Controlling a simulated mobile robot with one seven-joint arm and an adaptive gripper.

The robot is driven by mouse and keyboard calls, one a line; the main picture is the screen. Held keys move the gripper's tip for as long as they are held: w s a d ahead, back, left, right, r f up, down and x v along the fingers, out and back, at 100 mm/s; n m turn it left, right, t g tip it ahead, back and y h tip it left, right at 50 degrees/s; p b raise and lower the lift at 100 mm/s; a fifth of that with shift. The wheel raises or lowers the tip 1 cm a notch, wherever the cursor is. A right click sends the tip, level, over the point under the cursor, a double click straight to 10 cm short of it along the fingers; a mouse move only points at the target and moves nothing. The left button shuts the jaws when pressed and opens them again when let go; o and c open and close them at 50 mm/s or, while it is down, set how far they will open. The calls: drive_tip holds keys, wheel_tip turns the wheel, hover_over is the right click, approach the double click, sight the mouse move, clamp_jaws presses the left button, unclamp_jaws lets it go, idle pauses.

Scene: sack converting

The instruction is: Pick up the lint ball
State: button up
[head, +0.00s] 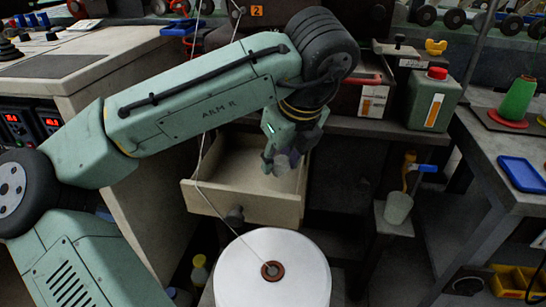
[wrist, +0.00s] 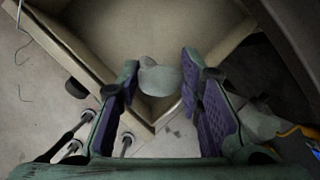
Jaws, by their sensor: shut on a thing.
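The lint ball (wrist: 160,79) is a lumpy pale grey clump. In the wrist view it sits between the two fingertips of my gripper (wrist: 160,74), which is shut on it. In the head view my gripper (head: 282,160) points down over the open drawer (head: 246,207), with the grey lint ball (head: 283,165) partly hidden at its fingertips. The drawer is a pale wooden box; its floor shows bare around the ball. I cannot tell whether the ball still touches the drawer floor.
A large white roll (head: 272,285) stands in front of the drawer, with a cord running up past it. A green canister (head: 434,99) stands on the bench to the right. A small stand with a cup (head: 398,208) is right of the drawer.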

drive_tip(key=s+d, duration=0.3)
drive_tip(key=s, duration=0.3)
drive_tip(key=s+d, duration=0.3)
drive_tip(key=s, duration=0.4)
drive_tip(key=shift+s+d, duration=0.2)
drive_tip(key=shift+d, duration=0.1)
